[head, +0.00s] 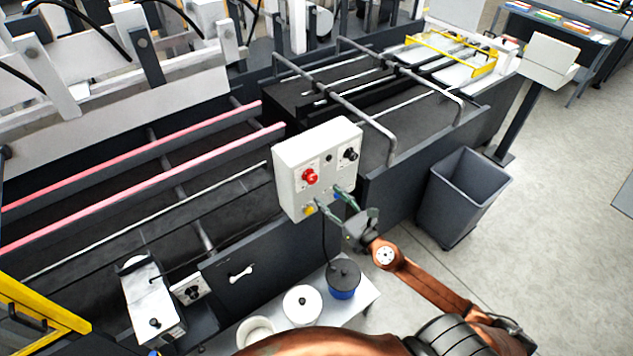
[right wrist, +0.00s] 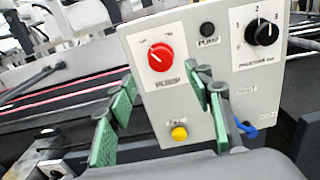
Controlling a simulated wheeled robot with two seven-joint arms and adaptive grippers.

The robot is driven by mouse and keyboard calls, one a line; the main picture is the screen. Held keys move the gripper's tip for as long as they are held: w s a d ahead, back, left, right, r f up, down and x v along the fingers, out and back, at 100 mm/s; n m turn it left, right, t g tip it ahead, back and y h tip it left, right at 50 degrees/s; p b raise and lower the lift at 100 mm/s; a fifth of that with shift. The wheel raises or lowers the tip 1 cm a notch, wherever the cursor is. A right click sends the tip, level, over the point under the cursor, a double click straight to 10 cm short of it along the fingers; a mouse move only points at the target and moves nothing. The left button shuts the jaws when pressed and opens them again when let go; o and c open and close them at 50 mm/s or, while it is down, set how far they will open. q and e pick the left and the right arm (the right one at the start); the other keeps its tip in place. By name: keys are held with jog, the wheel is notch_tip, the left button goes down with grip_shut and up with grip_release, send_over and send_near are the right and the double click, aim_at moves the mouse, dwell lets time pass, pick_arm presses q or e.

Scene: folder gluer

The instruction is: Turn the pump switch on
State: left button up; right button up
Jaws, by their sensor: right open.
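The pump switch is a red rotary knob (head: 310,176) on the white control box (head: 290,190). In the right wrist view the red knob (right wrist: 160,57) has "PUMP" printed below it, and a pale mark on it seems to point to the upper left. My right gripper (head: 330,198) is open and empty, in front of the lower part of the box. In the right wrist view its green-padded fingers (right wrist: 162,88) are spread, with the red knob between and just above the tips, apart from them. My left gripper is not in view.
The box also carries a black selector knob (right wrist: 262,31), a small black round lamp or button (right wrist: 208,29) and a yellow button (right wrist: 179,133). A grey bin (head: 460,198) stands to the right. Pots, including a blue one (head: 343,280), stand on a low shelf below.

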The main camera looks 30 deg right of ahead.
aim_at(313, 181)
jog(key=w+p, duration=0.1)
jog(key=w, duration=0.5)
jog(key=shift+w+a, duration=0.15)
jog(key=shift+a, duration=0.05)
jog(key=shift+w+p, duration=0.3)
jog(key=shift+w, duration=0.25)
jog(key=shift+f, duration=0.1)
jog(key=shift+c, duration=0.6)
jog(key=c, duration=0.9)
jog(key=shift+a, duration=0.15)
jog(key=shift+c, duration=0.6)
